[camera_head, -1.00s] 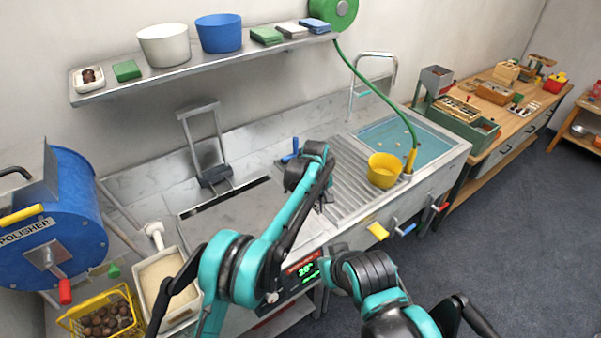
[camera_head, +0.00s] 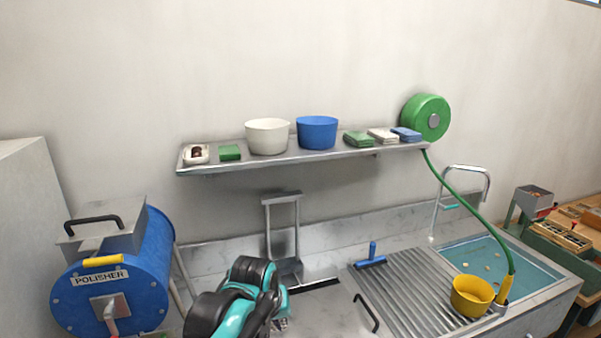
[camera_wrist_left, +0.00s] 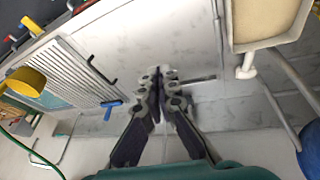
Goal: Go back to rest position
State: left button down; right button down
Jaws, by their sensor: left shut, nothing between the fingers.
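My left arm, teal and black, rises at the bottom of the head view, in front of the steel counter (camera_head: 318,306). The arm largely hides its gripper there. In the left wrist view my left gripper (camera_wrist_left: 158,75) has its dark fingers together and empty. It is over the pale counter, apart from the things around it. My right gripper is in neither view.
The blue polisher (camera_head: 150,265) stands at left. A shelf (camera_head: 300,156) carries a white bowl (camera_head: 267,137) and a blue bowl (camera_head: 317,132). A yellow bowl (camera_head: 472,296) sits between the ribbed drainboard (camera_head: 410,300) and the water-filled sink (camera_head: 530,262).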

pick_arm(q)
jog(key=s+a+f+t+b, duration=0.1)
jog(key=s+a+f, duration=0.3)
jog(key=s+a, duration=0.2)
jog(key=s+a+f+m+t+y+b, duration=0.1)
jog(key=s+a+f, duration=0.4)
jog(key=s, duration=0.5)
jog(key=shift+s+a+f+m+t+b, duration=0.3)
jog(key=shift+a+t+b, duration=0.15)
jog(key=shift+a, duration=0.5)
